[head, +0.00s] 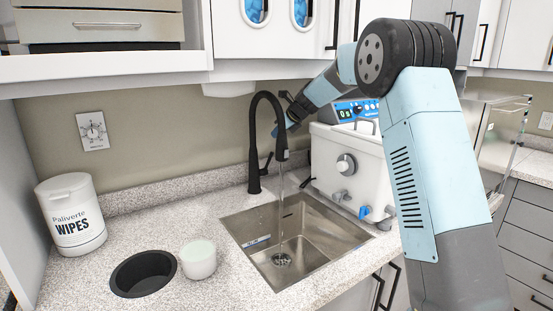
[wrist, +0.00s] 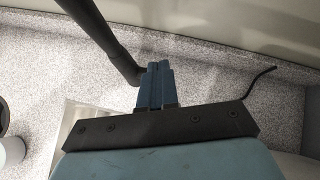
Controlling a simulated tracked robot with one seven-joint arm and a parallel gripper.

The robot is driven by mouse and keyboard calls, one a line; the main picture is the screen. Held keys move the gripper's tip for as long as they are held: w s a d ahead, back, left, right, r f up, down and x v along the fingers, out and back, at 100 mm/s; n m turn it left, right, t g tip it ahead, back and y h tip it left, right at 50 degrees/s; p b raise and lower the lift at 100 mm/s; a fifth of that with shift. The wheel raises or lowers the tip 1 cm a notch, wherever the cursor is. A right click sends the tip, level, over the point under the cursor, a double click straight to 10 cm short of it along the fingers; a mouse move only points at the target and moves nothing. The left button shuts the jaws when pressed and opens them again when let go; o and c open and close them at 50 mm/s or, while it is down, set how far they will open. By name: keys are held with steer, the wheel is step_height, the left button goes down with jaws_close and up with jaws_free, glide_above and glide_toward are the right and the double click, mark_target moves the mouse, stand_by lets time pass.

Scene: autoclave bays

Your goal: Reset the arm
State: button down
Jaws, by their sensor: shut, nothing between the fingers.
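My arm rises on the right of the head view and bends over toward the sink. The faucet's dark neck (wrist: 105,35) passes just left of the fingertips in that view. I cannot tell whether they touch.
Water runs from the faucet into the steel sink (head: 330,232). A white machine (head: 345,165) stands right of the sink. A wipes tub (head: 72,215), a round black counter opening (head: 143,273) and a white cup (head: 198,262) are on the left. Cabinets (head: 275,30) hang above.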

steer(key=s+d+r+n+h, duration=0.1)
steer(key=s+d+r+n, duration=0.3)
steer(key=s, duration=0.6)
steer(key=s+d+r+n+h, duration=0.1)
steer(key=s+d+n, duration=0.45)
steer(key=s, duration=0.45)
steer(key=s+d+r+n+h, duration=0.1)
steer(key=s+d+r+n, duration=0.3)
steer(key=s, duration=0.7)
steer(key=s+d+f+n+h, duration=0.1)
steer(key=s+d+f+n, duration=0.3)
steer(key=s, duration=0.9)
steer(key=s+d+f+n+g+h, duration=0.1)
steer(key=s+d+f+n, duration=0.3)
steer(key=s, duration=0.8)
steer(key=d+n+h, duration=0.1)
steer(key=d+n, duration=0.1)
steer(key=n, duration=0.1)
steer(key=shift+s+d+h, duration=0.3)
steer(key=shift+s, duration=0.05)
